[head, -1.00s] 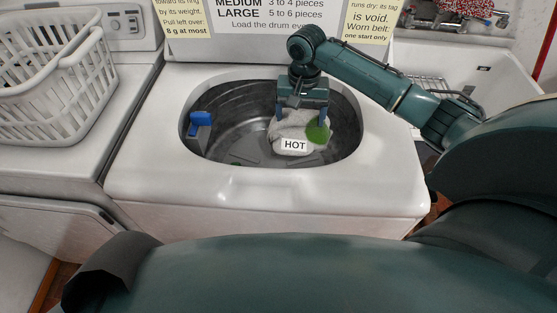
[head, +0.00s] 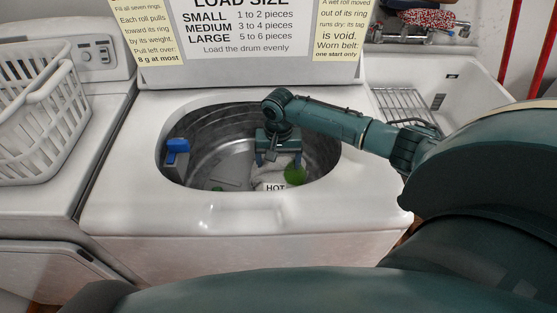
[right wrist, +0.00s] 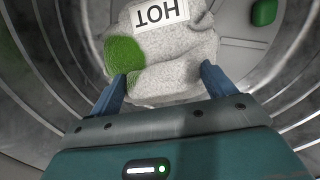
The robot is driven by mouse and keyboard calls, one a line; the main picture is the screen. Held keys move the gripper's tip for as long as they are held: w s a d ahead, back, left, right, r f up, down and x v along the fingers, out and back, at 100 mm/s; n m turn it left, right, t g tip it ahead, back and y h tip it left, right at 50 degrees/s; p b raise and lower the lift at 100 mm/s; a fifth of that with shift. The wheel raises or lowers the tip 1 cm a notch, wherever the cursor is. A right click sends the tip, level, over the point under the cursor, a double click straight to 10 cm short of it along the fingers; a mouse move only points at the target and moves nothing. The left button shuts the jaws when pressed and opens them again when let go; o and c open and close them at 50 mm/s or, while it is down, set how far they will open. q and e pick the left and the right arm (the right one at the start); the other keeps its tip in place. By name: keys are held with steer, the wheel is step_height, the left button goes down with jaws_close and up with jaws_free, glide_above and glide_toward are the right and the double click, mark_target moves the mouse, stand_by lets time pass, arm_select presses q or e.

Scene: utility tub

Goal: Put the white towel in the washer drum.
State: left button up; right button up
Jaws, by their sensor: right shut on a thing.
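The white towel (head: 265,171) is a rolled bundle with a round green patch and a "HOT" tag. It is inside the washer drum (head: 215,140), toward the right side, and its lower part is hidden by the tub's front rim. My right gripper (head: 279,162) reaches down into the drum opening and is shut on the towel. In the right wrist view the towel (right wrist: 175,72) lies between the two blue fingers (right wrist: 168,88), with the drum's ribbed wall around it. I cannot tell whether the towel touches the drum floor. My left gripper is not in view.
A blue part (head: 177,147) sits on the drum's left inner wall. A small green thing (right wrist: 264,12) lies on the drum floor. The washer's white front rim (head: 215,215) is close below my arm. A white basket (head: 45,120) stands at left, a sink (head: 450,85) at right.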

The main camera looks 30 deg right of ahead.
steer(key=shift+f, duration=0.4)
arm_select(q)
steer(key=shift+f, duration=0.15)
arm_select(e)
steer(key=shift+f, duration=0.15)
steer(key=o, duration=1.4)
arm_select(q)
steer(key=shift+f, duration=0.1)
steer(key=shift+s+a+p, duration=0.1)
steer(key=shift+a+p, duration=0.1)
steer(key=shift+p, duration=0.2)
arm_select(e)
step_height(320, 180, up, 13)
steer(key=shift+r, duration=0.15)
steer(key=shift+a, duration=0.1)
